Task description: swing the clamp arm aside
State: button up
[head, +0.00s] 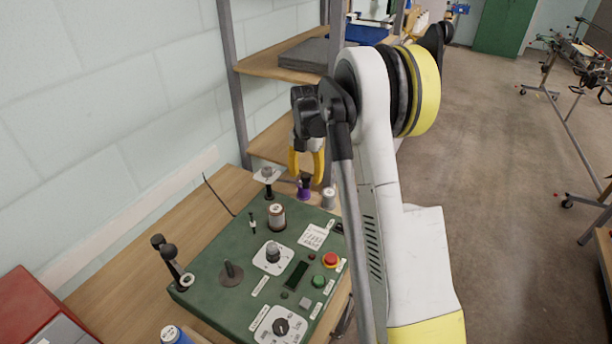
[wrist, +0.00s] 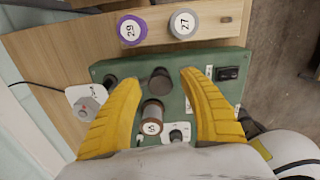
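My gripper (head: 305,180) is open and points down above the far side of the green machine. I see no contact. The spool also stands on the machine (head: 277,215) in the head view. A black jointed lever with knobs (head: 168,255) stands at the machine's left corner. I cannot tell for sure which part is the clamp arm.
Purple (head: 304,190) and white (head: 328,197) spools stand behind. A shelf rack (head: 270,62) rises beyond. A red box (head: 35,305) is at left.

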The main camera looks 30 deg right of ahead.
notch_tip(320, 180, up, 12)
dwell(0.7)
dwell(0.4)
jog(key=s+a+r+m+t+b, duration=0.2)
jog(key=s+a+m+t+b, duration=0.3)
jog(key=s+a+m, duration=0.85)
jog(key=s+a+f+m+t+b, duration=0.1)
jog(key=s+a+f+m+b, duration=0.1)
jog(key=s+f+m, duration=0.3)
jog(key=s+a+f+m+t+b, duration=0.1)
jog(key=s+a+f+m+b, duration=0.1)
jog(key=s+a+f+m, duration=0.3)
jog(key=s+m, duration=0.1)
jog(key=s, duration=0.3)
jog(key=shift+a+b, duration=0.25)
jog(key=shift+b, duration=0.15)
